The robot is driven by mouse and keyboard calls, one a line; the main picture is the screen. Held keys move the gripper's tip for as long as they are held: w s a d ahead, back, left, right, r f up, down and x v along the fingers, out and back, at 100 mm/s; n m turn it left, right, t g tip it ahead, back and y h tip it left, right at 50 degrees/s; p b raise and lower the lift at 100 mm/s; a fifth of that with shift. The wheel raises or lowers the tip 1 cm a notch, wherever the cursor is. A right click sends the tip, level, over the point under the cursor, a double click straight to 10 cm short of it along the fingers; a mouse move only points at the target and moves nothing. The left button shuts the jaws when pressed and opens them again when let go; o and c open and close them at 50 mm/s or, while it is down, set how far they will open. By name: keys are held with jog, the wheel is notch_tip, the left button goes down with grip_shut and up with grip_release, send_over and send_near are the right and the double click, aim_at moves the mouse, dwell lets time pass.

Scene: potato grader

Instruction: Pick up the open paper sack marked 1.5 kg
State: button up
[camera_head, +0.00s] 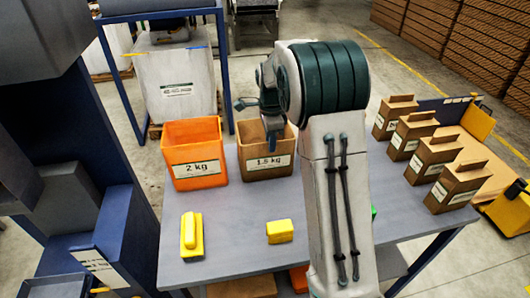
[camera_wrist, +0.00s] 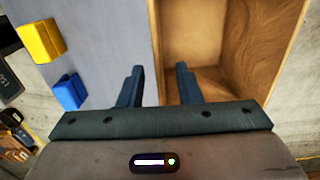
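The open paper sack marked 1.5 kg (camera_head: 248,174) stands upright on the grey table, its label facing me. My gripper (camera_head: 271,136) is at the sack's front rim, pointing down, with a dark finger showing in front of the sack near the label. In the wrist view, my gripper (camera_wrist: 160,68) is open, its fingers apart on either side of the sack's wall. The left finger is over the table side, and the right finger is over the sack's empty-looking inside (camera_wrist: 195,45). Whether either finger touches the wall cannot be told.
An orange 2 kg container (camera_head: 194,180) stands close left of the sack. A yellow hand tool (camera_head: 191,235) and a yellow block (camera_head: 280,231) lie in front. A blue block (camera_wrist: 68,92) shows in the wrist view. Several closed sacks (camera_head: 407,137) line the table's right side.

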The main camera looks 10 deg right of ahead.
jog(key=f, duration=0.3)
jog(key=f+p, duration=0.1)
jog(key=f, duration=0.1)
jog(key=shift+a+f, duration=0.1)
jog(key=shift+a, duration=0.25)
jog(key=shift+c, duration=0.3)
grip_shut()
